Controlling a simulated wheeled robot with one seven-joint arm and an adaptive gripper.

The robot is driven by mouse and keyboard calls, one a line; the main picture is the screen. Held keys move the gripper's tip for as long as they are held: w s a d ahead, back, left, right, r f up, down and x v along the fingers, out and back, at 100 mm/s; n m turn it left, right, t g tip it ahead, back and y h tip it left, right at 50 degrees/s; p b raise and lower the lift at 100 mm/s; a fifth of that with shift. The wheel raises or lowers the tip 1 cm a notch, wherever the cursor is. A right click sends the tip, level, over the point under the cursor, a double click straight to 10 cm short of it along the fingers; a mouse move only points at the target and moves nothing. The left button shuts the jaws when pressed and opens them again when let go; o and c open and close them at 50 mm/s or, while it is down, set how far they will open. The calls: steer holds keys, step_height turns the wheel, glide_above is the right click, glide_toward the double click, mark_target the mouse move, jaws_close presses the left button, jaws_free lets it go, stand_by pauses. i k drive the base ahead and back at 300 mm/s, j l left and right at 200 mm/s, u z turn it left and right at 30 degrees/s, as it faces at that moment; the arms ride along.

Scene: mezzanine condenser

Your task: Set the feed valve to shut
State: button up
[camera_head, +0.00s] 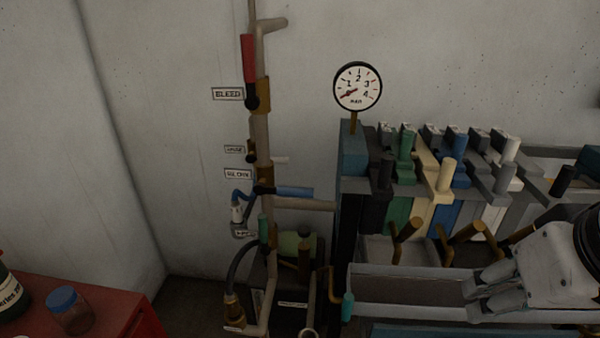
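Several valves sit on the vertical pipe (261,135) and around its foot. I cannot make out for certain which one is the feed valve. A red lever (249,58) stands upright along the pipe by the tag reading BLEED (228,94). A blue lever (295,192) points right, across the pipe, near a small blurred tag (238,174). A green handle (264,228) stands upright by a lower tag (244,234) that is partly covered and unreadable. My gripper (474,295) is at the lower right, in front of the grey trough, well apart from these valves. Nothing shows between its fingers.
A round gauge (357,87) stands above a row of coloured blocks with upright handles (445,175). Brass stubs (462,232) stick out below them. A grey trough (405,282) and a teal handle (348,308) are in front. A red cabinet (112,295) with a blue-lidded jar (70,312) is lower left.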

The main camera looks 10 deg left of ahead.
mark_target(265, 249)
steer(key=k+j, duration=0.15)
steer(key=u, duration=0.4)
steer(key=k+j+u, duration=0.1)
steer(key=u, duration=0.75)
steer(key=k+j+u, duration=0.1)
steer(key=u, duration=0.3)
